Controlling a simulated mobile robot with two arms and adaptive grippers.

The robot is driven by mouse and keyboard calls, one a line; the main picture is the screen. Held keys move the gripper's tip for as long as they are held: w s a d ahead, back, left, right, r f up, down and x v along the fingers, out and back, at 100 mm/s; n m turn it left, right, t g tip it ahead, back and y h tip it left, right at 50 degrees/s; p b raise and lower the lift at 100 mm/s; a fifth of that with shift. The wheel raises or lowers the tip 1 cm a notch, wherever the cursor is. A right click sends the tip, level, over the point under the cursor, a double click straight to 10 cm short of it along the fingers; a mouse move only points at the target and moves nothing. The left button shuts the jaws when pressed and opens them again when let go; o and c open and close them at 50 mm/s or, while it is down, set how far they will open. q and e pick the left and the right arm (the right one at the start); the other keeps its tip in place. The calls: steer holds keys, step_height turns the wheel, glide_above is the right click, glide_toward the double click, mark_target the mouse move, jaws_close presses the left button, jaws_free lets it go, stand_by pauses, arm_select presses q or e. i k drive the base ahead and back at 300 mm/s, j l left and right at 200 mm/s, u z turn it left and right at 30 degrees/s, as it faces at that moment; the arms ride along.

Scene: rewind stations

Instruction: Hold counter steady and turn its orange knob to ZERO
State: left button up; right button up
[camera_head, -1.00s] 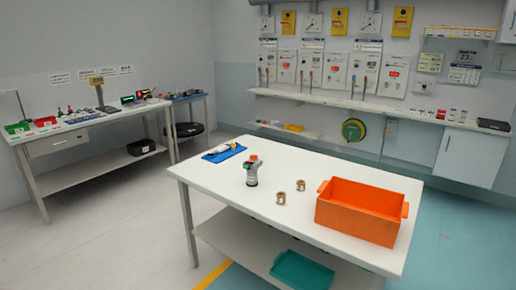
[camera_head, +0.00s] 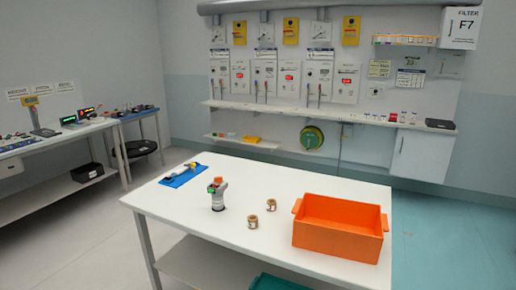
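A small grey upright device (camera_head: 217,195) with an orange part on top and a green patch on its side stands on the white table. It may be the counter, but its markings are too small to read. Two boxy units with lit displays, one green (camera_head: 69,121) and one red (camera_head: 86,113), stand on the left bench; I cannot make out an orange knob on them. Neither of my grippers is in view.
The white table (camera_head: 240,225) also bears an orange crate (camera_head: 338,240), two small brown-and-white rolls (camera_head: 253,222) and a blue mat (camera_head: 184,176) with a tool on it. A teal tray (camera_head: 275,283) is below. Blue floor lies clear at right.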

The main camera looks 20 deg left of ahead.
mark_target(218, 180)
steer(key=i+j+z, duration=0.2)
steer(key=j+z, duration=0.15)
steer(key=j, duration=1)
steer(key=j+z, duration=0.3)
steer(key=j, duration=1.05)
